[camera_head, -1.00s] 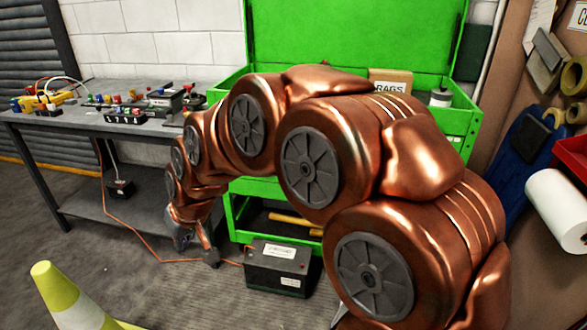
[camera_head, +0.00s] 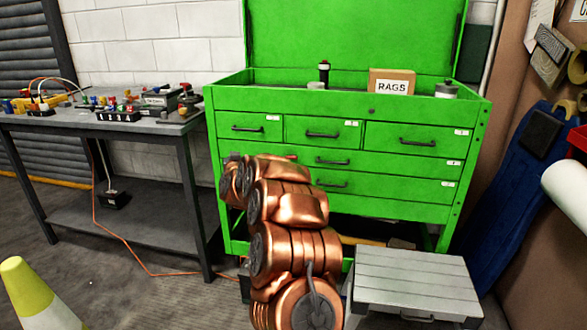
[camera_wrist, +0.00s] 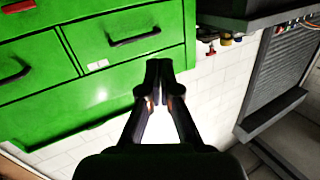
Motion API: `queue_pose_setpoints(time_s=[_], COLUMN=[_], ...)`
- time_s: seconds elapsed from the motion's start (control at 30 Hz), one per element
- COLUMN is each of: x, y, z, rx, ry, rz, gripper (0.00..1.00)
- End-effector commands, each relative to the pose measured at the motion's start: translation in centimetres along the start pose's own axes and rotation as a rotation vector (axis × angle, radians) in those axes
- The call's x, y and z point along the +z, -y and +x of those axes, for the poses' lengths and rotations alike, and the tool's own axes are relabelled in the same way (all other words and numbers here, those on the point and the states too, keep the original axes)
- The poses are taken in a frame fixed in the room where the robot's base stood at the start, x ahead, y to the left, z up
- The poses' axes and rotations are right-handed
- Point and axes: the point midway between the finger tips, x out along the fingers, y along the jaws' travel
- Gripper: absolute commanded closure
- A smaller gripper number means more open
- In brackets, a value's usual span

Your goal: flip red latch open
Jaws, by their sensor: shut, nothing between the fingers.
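A small strip of red (camera_head: 288,157) shows at the front of the green tool cabinet (camera_head: 390,180), just behind my arm. It is mostly hidden, and I cannot tell whether it is the red latch. No red latch can be made out for certain in either view.
A dark workbench (camera_head: 70,122) with coloured fittings on top stands at the left; it also shows in the wrist view (camera_wrist: 262,18). A grey case (camera_head: 415,280) stands at the cabinet's lower right. A yellow-and-white cone (camera_head: 35,300) is at the lower left. A rags box (camera_head: 390,82) sits on the cabinet.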

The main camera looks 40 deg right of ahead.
Motion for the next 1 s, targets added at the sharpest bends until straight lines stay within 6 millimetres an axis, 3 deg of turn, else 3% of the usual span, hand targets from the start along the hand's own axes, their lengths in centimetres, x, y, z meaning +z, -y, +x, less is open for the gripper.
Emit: queue_pose_setpoints(time_s=[0.03,0.2,0.4,0.6,1.0], x=[2.1,3.6,4.7,5.0,4.8], y=[-2.6,-10.6,-17.4,-19.9,-20.1], z=[1.3,3.6,3.8,3.4,3.4], rx=[0.052,0.217,0.361,0.419,0.423], ry=[-0.044,-0.218,-0.366,-0.426,-0.431], rz=[-0.011,-0.060,-0.126,-0.158,-0.160], gripper=[1.00,1.00,1.00,1.00,1.00])
